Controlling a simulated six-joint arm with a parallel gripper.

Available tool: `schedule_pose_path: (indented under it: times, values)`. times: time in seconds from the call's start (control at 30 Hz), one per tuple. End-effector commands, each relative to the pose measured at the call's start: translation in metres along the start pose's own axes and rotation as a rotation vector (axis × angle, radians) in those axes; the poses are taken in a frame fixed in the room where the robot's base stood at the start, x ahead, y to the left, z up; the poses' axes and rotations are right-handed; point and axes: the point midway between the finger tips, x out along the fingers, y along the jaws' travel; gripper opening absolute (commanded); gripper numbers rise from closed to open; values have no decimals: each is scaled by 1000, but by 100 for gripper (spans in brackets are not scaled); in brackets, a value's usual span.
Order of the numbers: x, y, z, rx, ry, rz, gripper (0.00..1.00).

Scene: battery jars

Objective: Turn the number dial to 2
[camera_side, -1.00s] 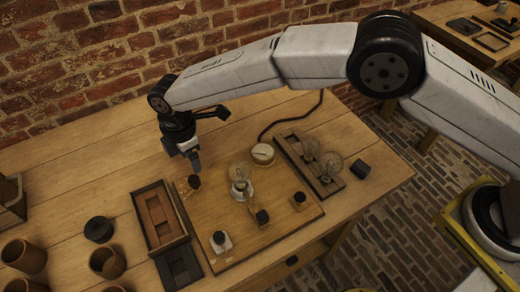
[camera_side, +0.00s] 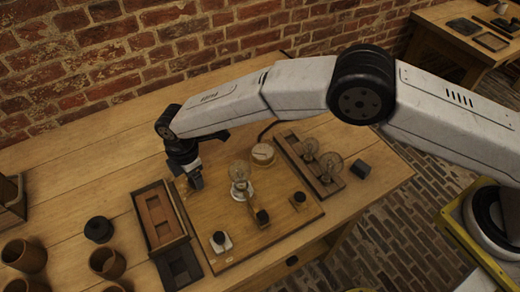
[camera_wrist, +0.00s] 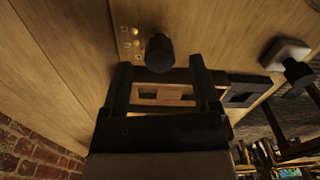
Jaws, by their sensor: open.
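The dial with a black knob (camera_wrist: 159,52) sits on the wooden board (camera_side: 285,215). Small brass studs (camera_wrist: 130,36) and pale square marks lie beside it in the wrist view; I cannot read any numbers or the dial's setting. My gripper (camera_wrist: 160,65) is open, with its two dark fingers spread to either side of the knob and their tips close to it. I cannot tell whether they touch it. In the side view my gripper (camera_side: 196,184) points down over the board's back left corner and hides the knob.
Other black knobs (camera_side: 299,197) stand on the board, one on a white base (camera_side: 221,241). A glass bulb (camera_side: 240,172) stands mid-board. A long tray (camera_side: 160,218) lies to the left, a rack with bulbs (camera_side: 310,165) to the right. Brown jars (camera_side: 107,263) stand at front left.

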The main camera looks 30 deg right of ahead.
Motion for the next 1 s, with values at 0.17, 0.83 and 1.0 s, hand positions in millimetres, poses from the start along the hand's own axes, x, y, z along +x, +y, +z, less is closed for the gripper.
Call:
schedule_pose_path:
  times: [0.17,0.83,1.0]
  values:
    - [13,0,0,0,0,0,79]
    - [16,0,0,0,0,0,0]
    - [16,0,0,6,0,0,0]
